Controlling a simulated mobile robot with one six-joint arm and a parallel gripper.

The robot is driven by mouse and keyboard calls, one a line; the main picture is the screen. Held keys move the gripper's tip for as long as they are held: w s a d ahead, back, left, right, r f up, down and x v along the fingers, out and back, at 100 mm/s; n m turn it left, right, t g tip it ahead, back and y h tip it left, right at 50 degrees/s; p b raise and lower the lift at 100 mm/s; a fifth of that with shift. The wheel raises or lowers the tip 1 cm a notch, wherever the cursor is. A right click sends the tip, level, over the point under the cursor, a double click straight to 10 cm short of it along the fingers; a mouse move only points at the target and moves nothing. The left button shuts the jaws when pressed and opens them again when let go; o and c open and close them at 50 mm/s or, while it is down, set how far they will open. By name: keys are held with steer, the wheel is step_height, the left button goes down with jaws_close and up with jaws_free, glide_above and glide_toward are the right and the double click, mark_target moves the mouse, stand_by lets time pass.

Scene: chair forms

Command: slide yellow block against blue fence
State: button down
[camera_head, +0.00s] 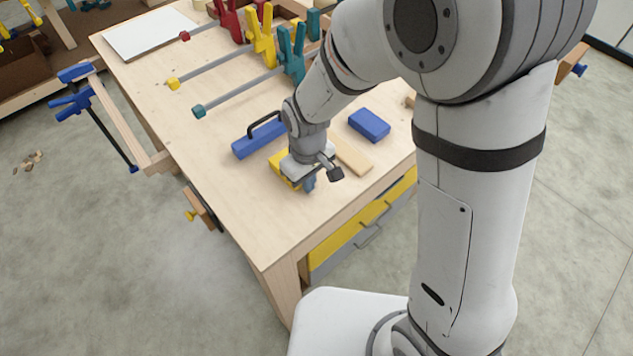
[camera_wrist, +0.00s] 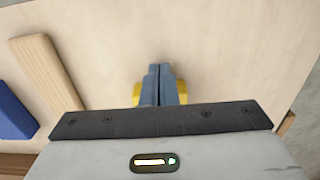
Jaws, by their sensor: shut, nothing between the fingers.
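The blue fence (camera_head: 245,147), a bar with a dark arched handle, lies on the workbench. The yellow block (camera_head: 277,160) is on the bench just in front of it, mostly hidden by my gripper. Whether block and fence touch is hard to tell. My gripper (camera_head: 309,184) points down at the block, with its fingers low near the bench. In the wrist view my gripper's two fingers (camera_wrist: 160,70) are together with nothing between them. Yellow edges of the block (camera_wrist: 181,91) show on both sides of the fingers. The fence cannot be made out in that view.
A flat wooden strip (camera_head: 353,156) and a blue box-shaped block (camera_head: 369,124) lie right of my gripper. Bar clamps (camera_head: 240,88) with red, yellow and teal parts lie farther back, near a white board (camera_head: 150,33). The bench's front left is clear.

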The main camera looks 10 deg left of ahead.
steer(key=shift+w+a, duration=0.15)
steer(key=w+a, duration=0.3)
steer(key=a, duration=0.1)
steer(key=shift+w+b, duration=0.2)
steer(key=shift+b, duration=0.1)
steer(key=shift+w, duration=0.1)
steer(key=shift+r, duration=0.1)
steer(key=shift+s+d, duration=0.3)
steer(key=s+d, duration=0.1)
steer(key=s+d+b, duration=0.1)
steer(key=shift+s+d, duration=0.15)
steer(key=shift+d, duration=0.2)
step_height(320, 180, up, 10)
